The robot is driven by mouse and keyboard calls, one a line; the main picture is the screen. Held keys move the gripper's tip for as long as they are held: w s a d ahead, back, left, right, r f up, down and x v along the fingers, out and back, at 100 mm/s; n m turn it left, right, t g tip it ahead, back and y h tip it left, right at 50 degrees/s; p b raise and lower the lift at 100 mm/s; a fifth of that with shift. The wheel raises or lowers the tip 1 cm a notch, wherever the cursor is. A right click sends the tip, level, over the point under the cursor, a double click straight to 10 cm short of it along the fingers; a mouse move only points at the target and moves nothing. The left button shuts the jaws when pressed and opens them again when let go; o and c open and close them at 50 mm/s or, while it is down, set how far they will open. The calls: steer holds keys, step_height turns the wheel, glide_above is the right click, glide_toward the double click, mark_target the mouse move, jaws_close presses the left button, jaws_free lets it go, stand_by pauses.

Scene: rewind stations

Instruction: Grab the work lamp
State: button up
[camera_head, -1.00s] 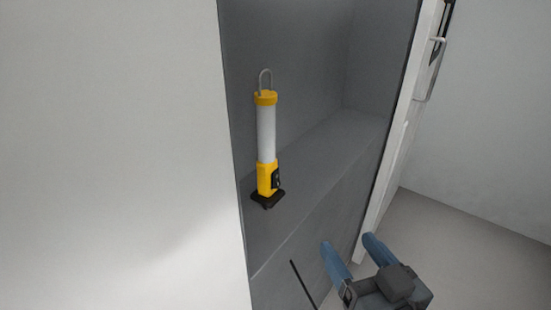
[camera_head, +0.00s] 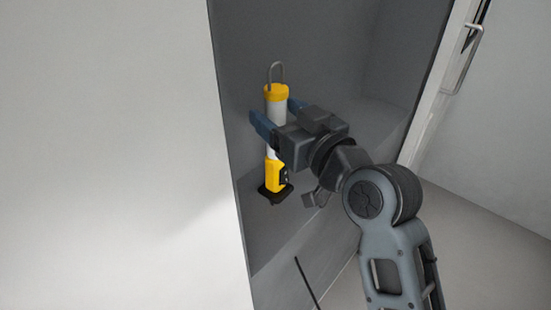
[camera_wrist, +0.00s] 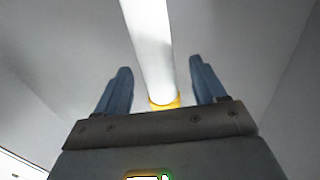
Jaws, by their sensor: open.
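The work lamp (camera_head: 276,92) has a yellow cap with a grey hook, a white tube, a yellow lower body and a black foot. It stands upright on a grey shelf in the head view. My gripper (camera_head: 275,112) is open at the tube, with one blue finger on the left of the lamp and the other on its right. Part of the tube is hidden behind the gripper. In the wrist view the white tube (camera_wrist: 146,40) runs between the two open fingers (camera_wrist: 160,88), with a gap on each side.
The lamp stands in a grey recess with a shelf (camera_head: 268,240). A white wall panel (camera_head: 110,150) borders it on the left. A white door with a handle (camera_head: 466,60) is at the right, with grey floor (camera_head: 490,250) below it.

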steer(key=x, duration=0.3)
steer(key=shift+w+a+p, duration=0.15)
steer(key=shift+w+p, duration=0.05)
steer(key=shift+p, duration=0.1)
jaws_close()
stand_by(0.4)
